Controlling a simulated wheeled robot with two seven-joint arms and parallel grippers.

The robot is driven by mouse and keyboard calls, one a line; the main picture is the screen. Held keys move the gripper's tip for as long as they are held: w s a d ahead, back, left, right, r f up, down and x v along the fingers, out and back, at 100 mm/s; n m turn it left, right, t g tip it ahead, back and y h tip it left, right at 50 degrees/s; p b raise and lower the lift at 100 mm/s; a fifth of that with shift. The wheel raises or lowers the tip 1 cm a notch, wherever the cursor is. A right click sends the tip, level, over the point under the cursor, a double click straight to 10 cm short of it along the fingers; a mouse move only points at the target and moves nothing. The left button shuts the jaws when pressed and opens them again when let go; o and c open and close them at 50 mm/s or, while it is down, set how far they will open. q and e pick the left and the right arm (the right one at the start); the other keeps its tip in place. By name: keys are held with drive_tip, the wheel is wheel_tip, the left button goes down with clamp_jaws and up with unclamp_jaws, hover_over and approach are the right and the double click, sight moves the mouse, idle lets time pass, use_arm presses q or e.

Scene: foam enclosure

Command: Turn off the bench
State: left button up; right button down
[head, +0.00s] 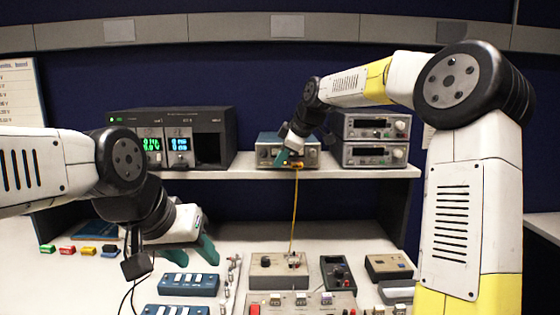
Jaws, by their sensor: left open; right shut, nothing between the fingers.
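A black bench instrument (215,122) stands on the left of the shelf, its green and cyan displays (152,144) and a green lamp lit. A smaller teal-topped instrument (265,154) sits mid-shelf. My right gripper (283,158) is shut and empty in front of that instrument's face, hiding part of its panel; I cannot tell whether it touches. Two stacked grey instruments (375,140) stand to its right, with small reddish displays. My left gripper (208,250) is open and empty, low over the worktop behind a blue switch box (189,284).
A yellow cable (294,215) hangs from the middle instrument to a grey box (268,262) on the worktop. A dark handheld meter (338,272), a tan box (388,267) and a panel with a red switch (254,310) stand nearby. Coloured connectors (88,250) lie at left.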

drive_tip(key=shift+w+r, duration=0.15)
drive_tip(key=shift+w, duration=0.15)
drive_tip(key=shift+r, duration=0.2)
drive_tip(key=shift+w+r, duration=0.15)
drive_tip(key=shift+r, duration=0.55)
drive_tip(key=shift+f, duration=0.1)
